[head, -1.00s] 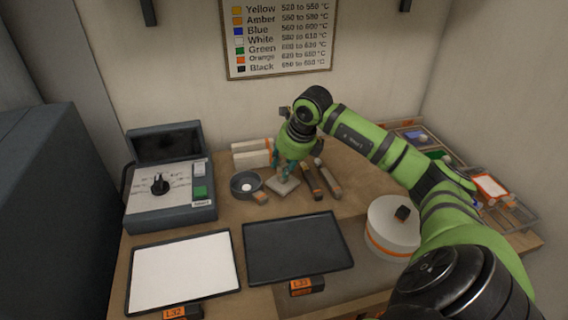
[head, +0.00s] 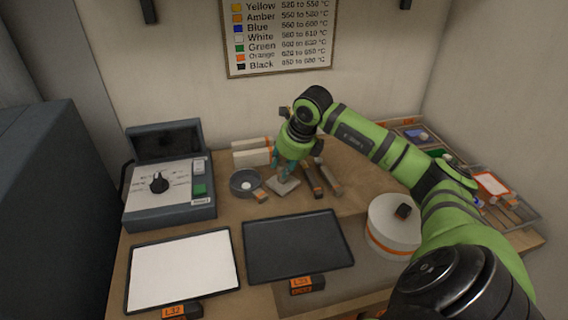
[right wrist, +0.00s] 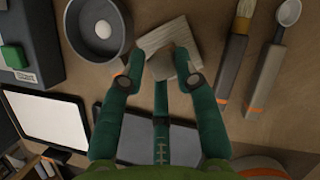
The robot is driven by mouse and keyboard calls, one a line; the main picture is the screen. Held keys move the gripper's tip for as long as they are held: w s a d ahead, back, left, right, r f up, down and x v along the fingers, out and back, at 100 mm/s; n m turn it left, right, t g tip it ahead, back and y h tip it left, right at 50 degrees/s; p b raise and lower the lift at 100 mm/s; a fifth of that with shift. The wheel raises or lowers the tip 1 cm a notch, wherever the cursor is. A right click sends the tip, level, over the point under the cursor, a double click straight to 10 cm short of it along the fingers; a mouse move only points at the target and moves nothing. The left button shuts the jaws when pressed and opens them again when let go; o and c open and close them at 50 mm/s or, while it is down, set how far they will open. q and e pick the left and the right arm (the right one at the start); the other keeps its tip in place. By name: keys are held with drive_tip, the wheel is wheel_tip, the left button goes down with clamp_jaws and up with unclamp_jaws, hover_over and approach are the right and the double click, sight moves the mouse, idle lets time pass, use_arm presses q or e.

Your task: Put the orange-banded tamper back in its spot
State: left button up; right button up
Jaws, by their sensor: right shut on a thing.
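My left gripper is not in view.
A grey bowl (head: 245,183) stands close left of the slab. A brush (head: 312,180) and a spoon (head: 329,178) lie close right. A dark tray (head: 297,246), a white tray (head: 182,272) and a round white container (head: 392,225) are nearer. A control box (head: 170,194) is left.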

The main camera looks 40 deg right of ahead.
drive_tip(key=shift+f+b, duration=0.25)
drive_tip(key=shift+b, duration=0.05)
drive_tip(key=o, duration=1.1)
drive_tip(key=shift+r, duration=0.1)
drive_tip(key=v, duration=1.2)
